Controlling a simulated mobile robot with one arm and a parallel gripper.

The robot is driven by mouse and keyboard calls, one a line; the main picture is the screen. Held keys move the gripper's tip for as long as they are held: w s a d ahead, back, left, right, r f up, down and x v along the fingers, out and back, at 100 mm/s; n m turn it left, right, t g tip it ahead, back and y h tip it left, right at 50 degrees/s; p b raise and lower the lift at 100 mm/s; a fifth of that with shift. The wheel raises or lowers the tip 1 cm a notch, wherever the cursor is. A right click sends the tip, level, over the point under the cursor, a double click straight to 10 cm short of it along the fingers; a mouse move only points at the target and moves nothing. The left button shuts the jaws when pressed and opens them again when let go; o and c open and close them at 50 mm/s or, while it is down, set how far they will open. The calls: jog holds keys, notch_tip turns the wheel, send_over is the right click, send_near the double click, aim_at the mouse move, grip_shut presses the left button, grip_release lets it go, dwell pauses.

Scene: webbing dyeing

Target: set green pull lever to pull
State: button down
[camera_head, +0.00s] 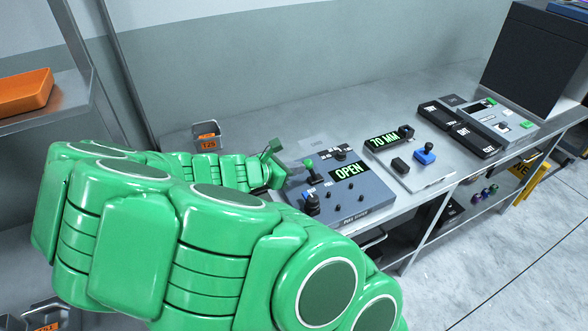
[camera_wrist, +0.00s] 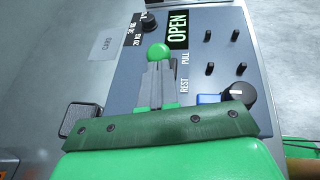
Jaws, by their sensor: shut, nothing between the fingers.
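The green pull lever (camera_head: 309,164) stands on the left part of a grey-blue control panel (camera_head: 352,208). Its round green knob (camera_wrist: 158,51) shows just beyond my fingertips in the wrist view. The words REST and PULL are printed beside the lever, PULL nearer the panel's OPEN display (camera_wrist: 177,29). My gripper (camera_wrist: 160,66) is shut and empty, its grey fingers pointing at the knob. The lever's shaft and slot are mostly hidden behind the fingers, so I cannot tell its setting or whether I touch it. In the head view my gripper (camera_head: 286,164) is left of the lever.
A 70 MM panel (camera_head: 412,164) with a blue-based knob stands to the right. A grey bin (camera_head: 206,129) stands behind my arm.

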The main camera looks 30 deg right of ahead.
jog(key=shift+d+r+y, duration=0.2)
jog(key=shift+y, duration=0.1)
jog(key=shift+d+r+y, duration=0.55)
jog(key=shift+d+y, duration=0.25)
jog(key=shift+y, duration=0.2)
jog(key=shift+d+r+m+y, duration=0.15)
jog(key=shift+d+r+y, duration=0.05)
jog(key=shift+d+y, duration=0.35)
jog(key=shift+d+r+m+y, duration=0.2)
jog(key=shift+d+y, duration=0.25)
jog(key=shift+y, duration=0.2)
jog(key=shift+d+r+g+y, duration=0.2)
jog(key=shift+d+g+y, duration=0.1)
jog(key=shift+d+y, duration=1.6)
notch_tip(320, 180, up, 11)
send_over(308, 163)
jog(key=s+a, duration=0.3)
jog(key=shift+w+a+r, duration=0.15)
jog(key=shift+w, duration=0.1)
